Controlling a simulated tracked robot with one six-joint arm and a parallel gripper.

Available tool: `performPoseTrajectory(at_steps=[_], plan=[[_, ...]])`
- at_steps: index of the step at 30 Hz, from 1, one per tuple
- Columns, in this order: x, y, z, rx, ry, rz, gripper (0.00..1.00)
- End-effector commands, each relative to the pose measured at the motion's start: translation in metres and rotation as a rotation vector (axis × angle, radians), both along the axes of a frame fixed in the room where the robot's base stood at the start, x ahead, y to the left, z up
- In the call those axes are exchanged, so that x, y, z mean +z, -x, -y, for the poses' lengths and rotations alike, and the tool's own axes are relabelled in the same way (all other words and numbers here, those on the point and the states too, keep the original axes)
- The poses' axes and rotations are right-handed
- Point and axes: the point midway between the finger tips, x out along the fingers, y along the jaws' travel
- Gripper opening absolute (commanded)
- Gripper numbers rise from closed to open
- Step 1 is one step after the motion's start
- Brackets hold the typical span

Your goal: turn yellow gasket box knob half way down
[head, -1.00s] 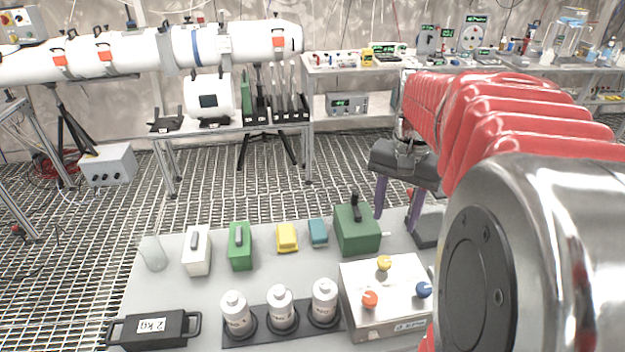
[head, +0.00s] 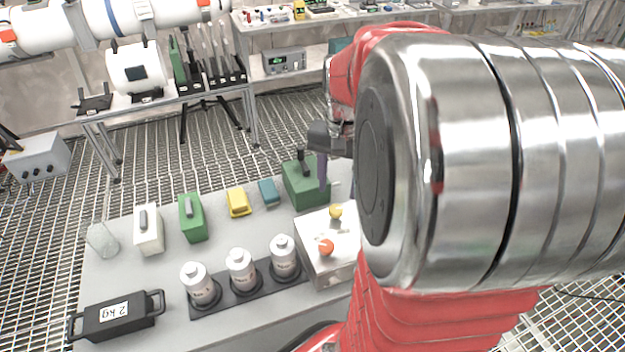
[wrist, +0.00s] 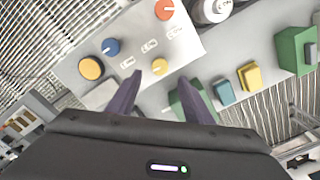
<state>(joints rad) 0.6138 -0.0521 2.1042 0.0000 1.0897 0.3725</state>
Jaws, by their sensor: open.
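The light gasket box (head: 312,267) stands on the grey table, partly hidden by my arm in the head view. Its yellow knob (head: 336,211) is on the top face at the far side, with an orange-red knob (head: 326,247) nearer. In the wrist view the yellow knob (wrist: 159,66) shows a white pointer line and lies just beyond and between my fingertips. A blue knob (wrist: 110,46) and a larger yellow-orange round part (wrist: 91,68) lie left of it. My gripper (wrist: 160,80) is open and empty, its purple fingers apart. The wrist view does not settle its height above the knob.
A green box with a black handle (head: 305,184) stands close beside the gasket box, near my gripper. Teal (head: 268,192) and yellow (head: 238,202) blocks sit left of it. White cylinders (head: 241,272) stand in a dark rack left of the gasket box.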

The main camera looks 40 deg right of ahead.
Motion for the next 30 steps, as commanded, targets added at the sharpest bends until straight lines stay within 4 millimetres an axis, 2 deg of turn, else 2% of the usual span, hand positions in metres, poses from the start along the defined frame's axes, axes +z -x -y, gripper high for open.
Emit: performPoseTrajectory(at_steps=[6,13,25,30], plan=[[-0.035,0.001,0.0,0.0,-0.002,-0.002,0.46],[-0.062,0.001,0.0,0.0,-0.001,-0.002,0.46],[-0.069,0.0,0.0,0.0,0.001,0.001,0.46],[-0.069,0.0,0.0,0.0,0.0,0.0,0.35]])
